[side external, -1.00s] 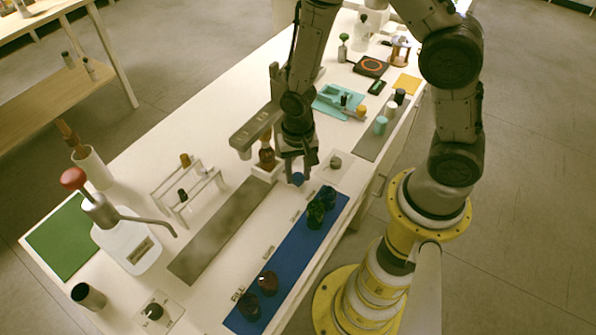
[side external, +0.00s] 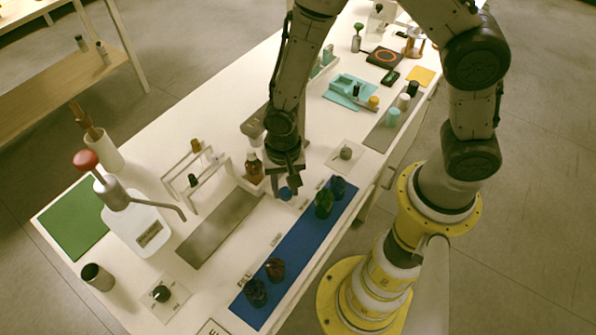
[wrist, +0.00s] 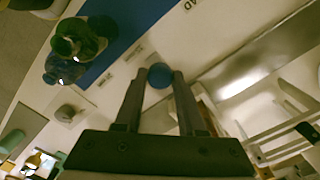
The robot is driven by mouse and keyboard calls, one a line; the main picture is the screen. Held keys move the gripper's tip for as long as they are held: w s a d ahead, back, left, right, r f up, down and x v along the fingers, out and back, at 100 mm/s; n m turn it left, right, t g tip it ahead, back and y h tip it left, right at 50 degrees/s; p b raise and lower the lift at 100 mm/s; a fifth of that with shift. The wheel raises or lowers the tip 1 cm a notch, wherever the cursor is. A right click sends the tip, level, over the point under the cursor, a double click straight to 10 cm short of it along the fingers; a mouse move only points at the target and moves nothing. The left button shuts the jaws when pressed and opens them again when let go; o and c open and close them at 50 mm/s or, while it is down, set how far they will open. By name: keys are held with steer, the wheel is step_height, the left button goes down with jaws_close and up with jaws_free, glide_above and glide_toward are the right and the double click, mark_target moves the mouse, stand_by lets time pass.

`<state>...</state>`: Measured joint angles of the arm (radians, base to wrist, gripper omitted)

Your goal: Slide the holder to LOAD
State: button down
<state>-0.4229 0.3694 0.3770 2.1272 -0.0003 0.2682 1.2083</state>
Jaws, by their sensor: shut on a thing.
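The holder (side external: 242,184) is a pale carriage at the far end of a grey metal track (side external: 215,232) in the side view. An amber bottle (side external: 253,169) stands upright in it. A blue knob (side external: 285,193) sticks out on the track's right side. My gripper (side external: 290,182) is shut on the blue knob, which also shows between the two fingertips in the wrist view (wrist: 159,75). My wrist partly hides the holder.
A blue strip (side external: 290,255) with several dark and green bottles (side external: 324,203) lies to the right of the track. A white rack (side external: 190,172) and a pump bottle (side external: 140,225) stand to the left. A small dial (side external: 346,153) sits behind. The track's near part is clear.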

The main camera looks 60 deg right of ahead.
steer(key=a, duration=0.9)
steer(key=c, duration=0.5)
jaws_free()
step_height(320, 180, up, 14)
stand_by(0.3)
